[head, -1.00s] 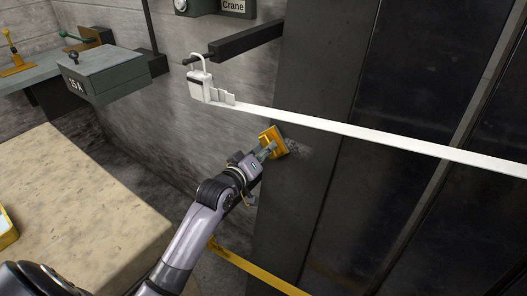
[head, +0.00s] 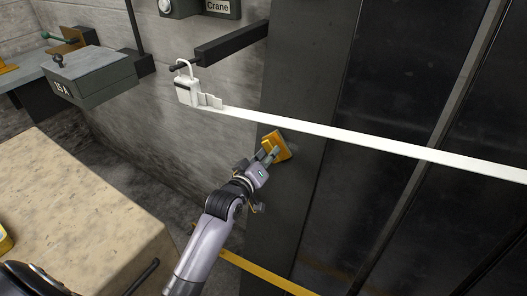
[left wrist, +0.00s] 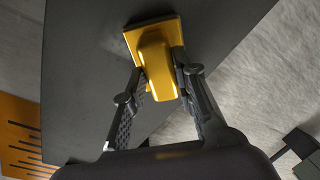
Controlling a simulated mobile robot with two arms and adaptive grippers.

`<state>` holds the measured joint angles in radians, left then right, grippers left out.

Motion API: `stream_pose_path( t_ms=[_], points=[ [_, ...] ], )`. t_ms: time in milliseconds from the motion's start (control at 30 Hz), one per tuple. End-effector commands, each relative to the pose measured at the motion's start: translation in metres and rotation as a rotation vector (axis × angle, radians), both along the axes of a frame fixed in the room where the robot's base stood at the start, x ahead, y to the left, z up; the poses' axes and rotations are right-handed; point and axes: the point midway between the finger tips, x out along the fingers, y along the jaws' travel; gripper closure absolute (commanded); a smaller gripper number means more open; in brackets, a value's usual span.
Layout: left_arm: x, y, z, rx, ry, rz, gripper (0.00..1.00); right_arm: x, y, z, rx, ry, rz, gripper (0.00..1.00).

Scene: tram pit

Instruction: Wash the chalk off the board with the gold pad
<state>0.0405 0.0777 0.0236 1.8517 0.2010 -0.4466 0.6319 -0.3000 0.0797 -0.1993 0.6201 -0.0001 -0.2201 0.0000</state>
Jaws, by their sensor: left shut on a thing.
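My left gripper (head: 266,155) is shut on the gold pad (head: 282,147) by its raised grip. The pad lies against the dark grey upright board (head: 312,50), below the white bar. In the left wrist view the gold pad (left wrist: 158,62) sits between the two fingers (left wrist: 157,95), its plate flat to the board (left wrist: 85,65) as far as I can tell. No chalk shows on the bare board around the pad in either view; the patch under the pad is hidden. My right gripper is not in view.
A white bar (head: 360,142) crosses in front of the board just above the pad. A yellow bar (head: 262,272) runs low below my arm. A sandy-topped block (head: 70,200) and a grey box (head: 90,75) stand to the left.

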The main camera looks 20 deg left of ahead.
Motion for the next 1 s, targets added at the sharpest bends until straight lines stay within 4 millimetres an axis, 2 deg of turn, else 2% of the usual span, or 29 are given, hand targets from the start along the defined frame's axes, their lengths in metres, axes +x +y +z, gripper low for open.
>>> stream_pose_path(
  t_ms=[200,467,800,1000],
  points=[
    [-0.001,-0.021,0.002,-0.002,0.001,0.0,1.0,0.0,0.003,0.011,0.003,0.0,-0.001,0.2],
    [-0.002,-0.03,0.0,-0.001,0.001,-0.001,1.0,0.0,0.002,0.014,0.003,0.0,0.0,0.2],
    [-0.007,-0.058,0.002,-0.003,0.0,-0.001,1.0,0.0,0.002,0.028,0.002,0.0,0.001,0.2],
    [-0.008,-0.066,0.001,0.001,0.001,-0.001,1.0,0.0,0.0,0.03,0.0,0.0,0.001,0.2]
  ],
)
